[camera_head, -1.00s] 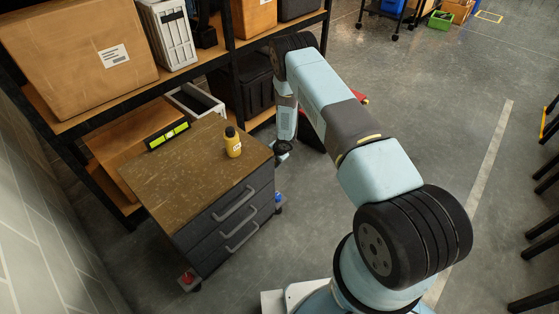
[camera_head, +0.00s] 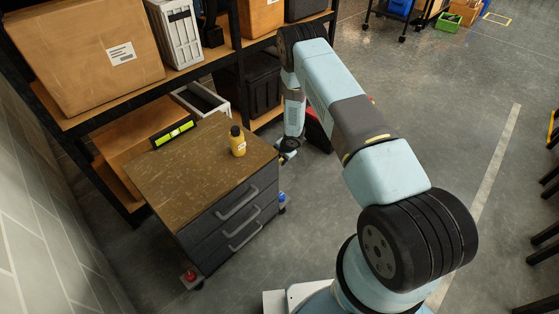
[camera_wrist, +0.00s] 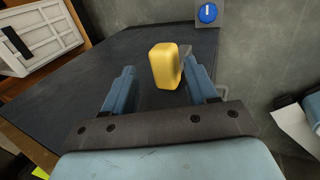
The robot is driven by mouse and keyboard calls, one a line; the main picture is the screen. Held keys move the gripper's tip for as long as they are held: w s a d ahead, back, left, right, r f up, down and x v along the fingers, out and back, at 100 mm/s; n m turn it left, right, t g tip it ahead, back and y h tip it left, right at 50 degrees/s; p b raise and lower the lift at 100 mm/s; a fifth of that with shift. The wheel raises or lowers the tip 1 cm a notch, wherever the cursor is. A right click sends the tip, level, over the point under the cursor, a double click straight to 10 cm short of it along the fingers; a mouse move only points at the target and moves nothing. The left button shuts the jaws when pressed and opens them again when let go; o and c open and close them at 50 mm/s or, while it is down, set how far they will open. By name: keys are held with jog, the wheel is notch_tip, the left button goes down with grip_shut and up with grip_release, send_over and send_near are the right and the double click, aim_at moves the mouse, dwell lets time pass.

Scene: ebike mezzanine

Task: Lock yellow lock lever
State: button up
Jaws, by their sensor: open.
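A yellow lever (camera_wrist: 165,66), a rounded block with a grey part at its right edge, shows in the wrist view. My gripper (camera_wrist: 159,72) has its two blue fingers apart, one on each side of the lever, with the right finger closer to it. I cannot tell whether either finger touches it. In the head view my gripper (camera_head: 288,154) is low beside the far right side of the dark drawer cart (camera_head: 238,222). The yellow lever is hidden there. A blue lever (camera_head: 282,197) and a red lever (camera_head: 190,275) sit low at other corners of the cart.
A loaded shelf rack (camera_head: 200,70) is close behind the cart. A blue round part (camera_wrist: 207,13) shows in the wrist view.

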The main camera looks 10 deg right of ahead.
jog(key=v, duration=1)
jog(key=shift+r, duration=0.2)
